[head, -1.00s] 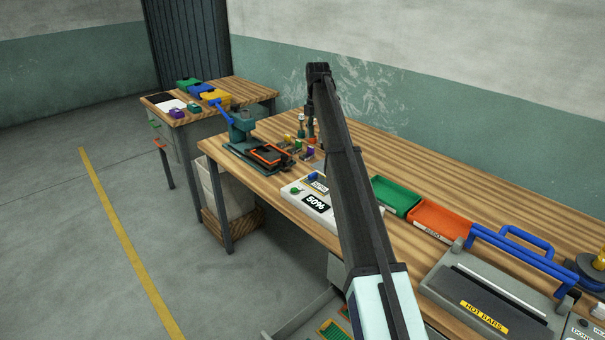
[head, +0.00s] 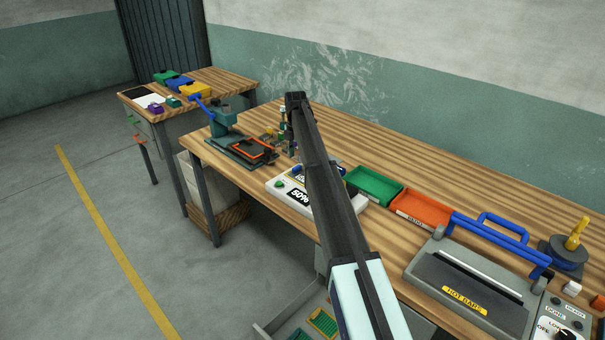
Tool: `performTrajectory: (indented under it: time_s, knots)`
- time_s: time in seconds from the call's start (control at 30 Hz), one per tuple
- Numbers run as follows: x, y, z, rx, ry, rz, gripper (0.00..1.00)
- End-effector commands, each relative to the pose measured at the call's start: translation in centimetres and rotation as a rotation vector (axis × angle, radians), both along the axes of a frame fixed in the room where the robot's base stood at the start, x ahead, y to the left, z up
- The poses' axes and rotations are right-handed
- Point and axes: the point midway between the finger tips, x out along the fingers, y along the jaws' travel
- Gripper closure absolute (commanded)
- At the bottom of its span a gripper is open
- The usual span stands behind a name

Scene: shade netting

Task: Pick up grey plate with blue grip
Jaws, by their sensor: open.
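A small blue grip (head: 297,170) shows on the bench at the back of the white 50% box, just left of my arm. The grey plate under it is too small and too covered to make out clearly. My gripper (head: 288,143) points down over the bench, between the green press and the white box, a little behind and above the blue grip. It is open. Its fingertips are small and dark against the small parts there, so I cannot tell whether anything lies between them.
The white 50% box (head: 299,196) stands at the bench front. A green press (head: 222,118) with an orange frame (head: 250,148) is left. Green (head: 374,185) and orange (head: 420,207) trays and the hot bar sealer (head: 465,285) are right.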

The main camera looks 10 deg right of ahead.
Motion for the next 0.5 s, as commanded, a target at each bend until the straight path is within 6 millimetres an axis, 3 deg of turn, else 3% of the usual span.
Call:
performTrajectory:
  time_s: [0.23, 0.5]
  knots:
    - [-0.2, -0.1, -1.4, 0.0, 0.002, 0.0, 0.54]
    - [-0.2, -0.1, -4.9, 0.0, 0.002, -0.001, 0.54]
